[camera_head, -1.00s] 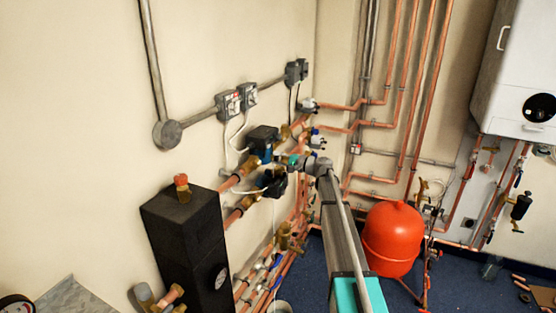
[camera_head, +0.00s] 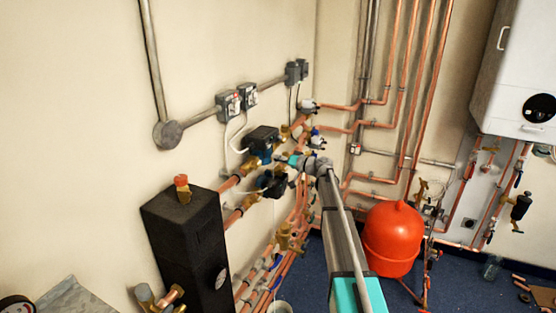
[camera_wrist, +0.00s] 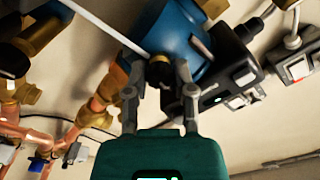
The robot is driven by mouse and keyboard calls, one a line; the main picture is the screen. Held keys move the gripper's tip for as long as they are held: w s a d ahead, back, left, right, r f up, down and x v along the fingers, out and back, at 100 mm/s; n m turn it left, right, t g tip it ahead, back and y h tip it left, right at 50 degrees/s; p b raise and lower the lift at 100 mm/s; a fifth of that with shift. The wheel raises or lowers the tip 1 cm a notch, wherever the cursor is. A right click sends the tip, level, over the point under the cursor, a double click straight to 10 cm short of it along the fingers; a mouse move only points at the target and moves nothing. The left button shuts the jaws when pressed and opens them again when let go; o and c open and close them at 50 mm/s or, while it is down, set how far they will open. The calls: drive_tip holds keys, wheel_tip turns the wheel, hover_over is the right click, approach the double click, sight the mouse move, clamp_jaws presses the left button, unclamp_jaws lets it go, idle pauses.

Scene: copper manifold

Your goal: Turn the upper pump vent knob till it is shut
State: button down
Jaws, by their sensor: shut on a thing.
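The upper pump (camera_head: 263,138), with a black box and a blue body, sits on the copper pipes by the left wall. In the wrist view its blue body (camera_wrist: 168,28) is close up, with the black box to the right. The small dark vent knob (camera_wrist: 160,72) stands out from the blue body. My gripper (camera_wrist: 157,76) is shut on it, one grey finger on each side. In the head view my gripper's teal end reaches the pump from the right; the knob and fingertips are too small to make out there.
The lower pump (camera_head: 271,184) is just below. A white cable (camera_wrist: 105,28) crosses near the left finger in the wrist view. Brass fittings and copper pipes (camera_wrist: 110,85) lie at left. A red vessel (camera_head: 392,240) stands to the right of my arm.

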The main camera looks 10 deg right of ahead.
drive_tip(key=shift+s+n, duration=0.1)
drive_tip(key=shift+n, duration=1.3)
drive_tip(key=shift+c, duration=2.2)
unclamp_jaws()
drive_tip(key=v, duration=1.2)
